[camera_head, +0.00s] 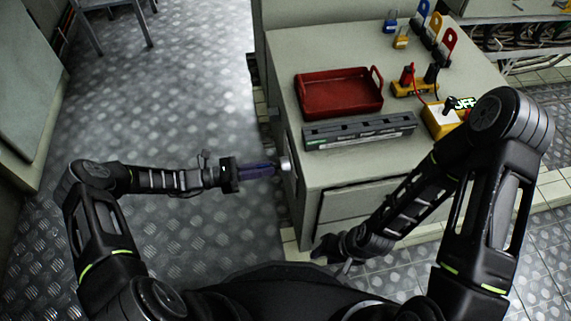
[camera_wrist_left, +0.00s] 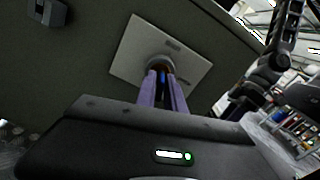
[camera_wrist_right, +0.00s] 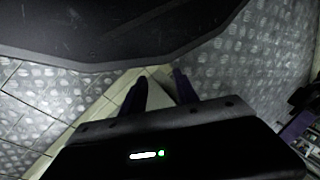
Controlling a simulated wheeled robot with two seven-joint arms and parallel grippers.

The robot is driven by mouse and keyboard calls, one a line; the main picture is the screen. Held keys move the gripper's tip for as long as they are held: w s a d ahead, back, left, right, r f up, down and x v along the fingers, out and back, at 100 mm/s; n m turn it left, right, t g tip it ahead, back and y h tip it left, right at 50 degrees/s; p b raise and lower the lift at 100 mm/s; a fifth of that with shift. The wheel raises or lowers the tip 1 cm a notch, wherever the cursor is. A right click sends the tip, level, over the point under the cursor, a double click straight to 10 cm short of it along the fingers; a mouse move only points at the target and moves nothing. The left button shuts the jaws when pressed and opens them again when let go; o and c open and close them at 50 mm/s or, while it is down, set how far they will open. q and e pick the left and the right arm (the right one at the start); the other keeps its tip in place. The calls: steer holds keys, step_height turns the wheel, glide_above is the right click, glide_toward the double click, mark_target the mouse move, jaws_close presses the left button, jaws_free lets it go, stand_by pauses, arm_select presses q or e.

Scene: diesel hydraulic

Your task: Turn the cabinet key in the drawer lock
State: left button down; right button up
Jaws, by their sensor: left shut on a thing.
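The grey cabinet (camera_head: 320,45) stands right of centre in the head view. In the left wrist view the round lock (camera_wrist_left: 160,62) sits on a light square plate (camera_wrist_left: 195,68). My left gripper (camera_head: 270,170) reaches the lock from the left and is shut on the key; a bit of blue (camera_wrist_left: 163,76) shows between its fingers. The fingers hide most of the key, so its angle cannot be told. My right gripper (camera_wrist_right: 160,85) is open and empty, low in front of the cabinet.
On the cabinet top are a red tray (camera_head: 340,95), a grey slotted bar (camera_head: 360,133), a yellow meter (camera_head: 440,120) and several padlocks (camera_head: 401,38). A dark box (camera_wrist_left: 47,12) is on the panel in the left wrist view.

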arm_select(q)
steer(key=n, duration=1.5)
steer(key=c, duration=1.3)
jaws_free()
steer(key=shift+n, duration=0.4)
steer(key=shift+c, duration=0.2)
steer(key=v, duration=0.8)
steer(key=shift+p, duration=0.35)
